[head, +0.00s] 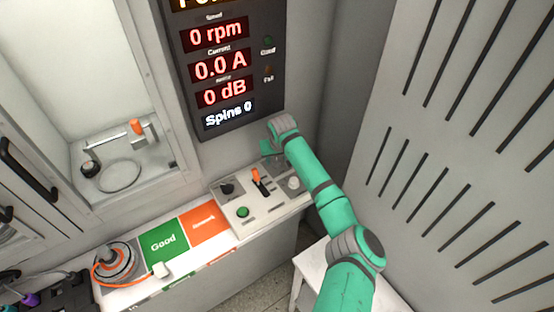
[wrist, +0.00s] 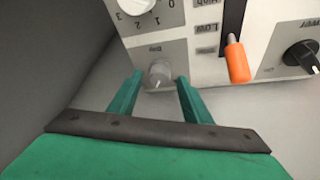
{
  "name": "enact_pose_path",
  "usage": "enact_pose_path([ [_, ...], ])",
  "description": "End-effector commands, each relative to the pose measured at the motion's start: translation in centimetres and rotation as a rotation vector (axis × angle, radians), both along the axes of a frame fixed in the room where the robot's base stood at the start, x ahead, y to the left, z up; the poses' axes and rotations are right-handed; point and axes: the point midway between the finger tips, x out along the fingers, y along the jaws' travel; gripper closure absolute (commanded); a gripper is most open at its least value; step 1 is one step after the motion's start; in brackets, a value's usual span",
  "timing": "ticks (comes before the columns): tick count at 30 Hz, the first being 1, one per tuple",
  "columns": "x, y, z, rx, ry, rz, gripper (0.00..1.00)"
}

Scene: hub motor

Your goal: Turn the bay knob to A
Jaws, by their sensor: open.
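The bay knob (wrist: 159,74) is a small pale grey knob on a grey plate, below an upside-down "Bay" label in the wrist view. My gripper (wrist: 159,80) is open, with one green finger on each side of the knob. I cannot tell whether either finger touches it. The knob's pointer and any A mark are not readable. In the head view the end of my arm (head: 284,127) is over the back right of the control panel (head: 266,212), and the knob is not clearly visible there.
Close to the knob are a white numbered dial (wrist: 138,4), an orange-tipped lever (wrist: 236,62) and a black power knob (wrist: 301,55). A green button (head: 243,212) is at the panel's front. A display (head: 220,65) stands behind, and a slatted grey wall (head: 450,150) is at right.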

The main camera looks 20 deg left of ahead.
Motion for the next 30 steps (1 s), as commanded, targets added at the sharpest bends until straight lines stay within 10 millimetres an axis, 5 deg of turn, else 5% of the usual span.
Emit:
enact_pose_path([
  [12,0.27,0.11,-0.70,0.000,-0.001,0.000,0.55],
  [18,0.28,0.10,-0.69,0.000,-0.001,0.000,0.97],
  [30,0.31,0.00,-0.73,0.000,0.001,0.066,0.96],
])
